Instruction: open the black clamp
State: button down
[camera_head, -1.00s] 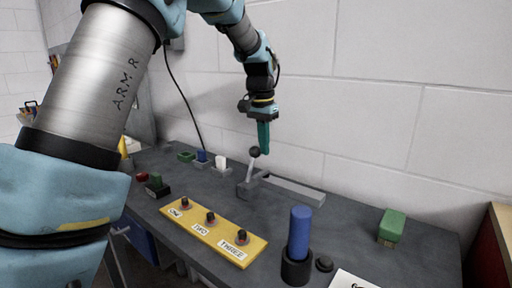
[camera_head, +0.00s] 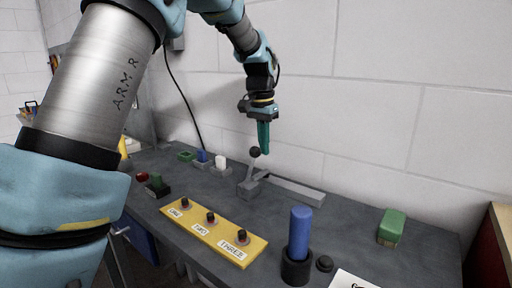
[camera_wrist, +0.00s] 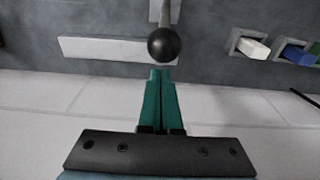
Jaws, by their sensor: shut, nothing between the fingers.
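The black clamp shows as a lever with a round black knob (camera_head: 255,152) on a grey base (camera_head: 249,188), at the back middle of the bench. The lever stands up, slightly tilted. In the wrist view the black knob (camera_wrist: 164,44) is just beyond the fingertips. My gripper (camera_head: 264,150) is shut and empty, its green fingers pointing down right beside the knob. The fingers also show in the wrist view (camera_wrist: 160,76), pressed together. Whether they touch the knob I cannot tell.
A long grey bar (camera_head: 297,192) lies right of the clamp base. A yellow board (camera_head: 214,233) with several knobs is in front. A blue cylinder (camera_head: 300,232) stands in a black holder at right front. A green block (camera_head: 391,227) lies further right. The wall is close behind.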

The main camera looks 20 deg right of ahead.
aim_at(251, 163)
jog(key=shift+s+a+f+b, duration=0.15)
jog(key=shift+s+a+b, duration=0.4)
jog(key=shift+a, duration=0.55)
jog(key=shift+s+a+f+b, duration=0.15)
jog(key=shift+s+a+b, duration=0.25)
jog(key=shift+s+a, duration=0.55)
jog(key=shift+s+a+f+b, duration=0.15)
jog(key=shift+s+a+b, duration=0.25)
jog(key=shift+a, duration=0.9)
jog(key=shift+w+d+r+p, duration=0.15)
jog(key=shift+d+r+p, duration=0.1)
jog(key=shift+r+p, duration=0.45)
jog(key=shift+w+d+r+p, duration=0.15)
jog(key=shift+d+r+p, duration=0.05)
jog(key=shift+r+p, duration=0.45)
notch_tip(251, 163, up, 7)
jog(key=p, duration=0.5)
jog(key=shift+s+a+f, duration=0.2)
jog(key=shift+a, duration=0.15)
